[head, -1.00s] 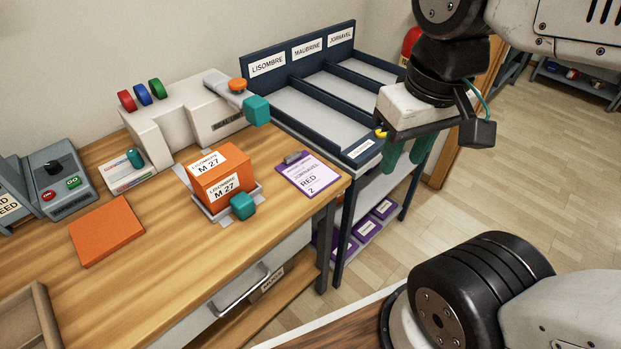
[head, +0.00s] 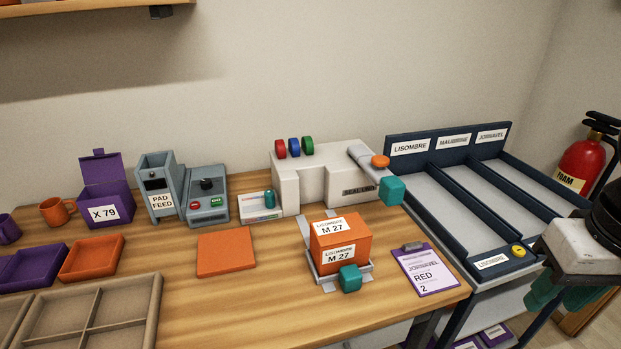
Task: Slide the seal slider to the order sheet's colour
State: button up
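The order sheet (head: 426,268) is a purple-edged clipboard at the bench's right front corner; it reads JORNAVEL, RED, 2. The likely seal slider is a teal knob (head: 269,198) on a low white block with coloured stripes (head: 261,214), at the left foot of the white press (head: 342,180). The knob stands near the block's right end; which colour it marks is too small to tell. My gripper (head: 560,296) is at the right edge, far from the slider. Its teal fingers look apart and empty, partly cut off by the frame.
An orange M 27 box (head: 341,245) sits on a press tray with a teal handle (head: 350,278). Red, blue and green knobs (head: 294,147) top the press. The grey control box (head: 207,195) and orange pad (head: 225,252) are left. A blue-framed rack (head: 450,215) stands right.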

aim_at(270, 201)
jog(key=k, duration=0.5)
jog(key=u, duration=0.8)
jog(key=i, duration=1.1)
jog(key=z, duration=0.1)
